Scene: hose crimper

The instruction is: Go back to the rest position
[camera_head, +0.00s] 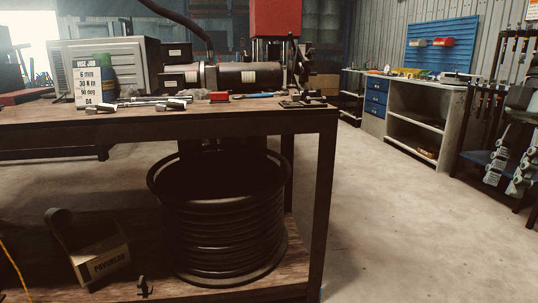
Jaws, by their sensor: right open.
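My right gripper (507,186) is at the right edge of the head view. Its dark body hangs down, and its two grey fingers are spread apart with nothing between them. It is clear of the workbench, with open floor between them. The rest of my right arm is mostly cut off by the picture edge. My left gripper is not in view.
A wooden workbench (240,117) fills the left, bearing a crimping machine (235,76), a job card (87,84) and metal fittings. A hose coil (225,230) and cardboard box (101,264) sit on its lower shelf. Open floor (400,230) lies right, before grey shelving (415,120).

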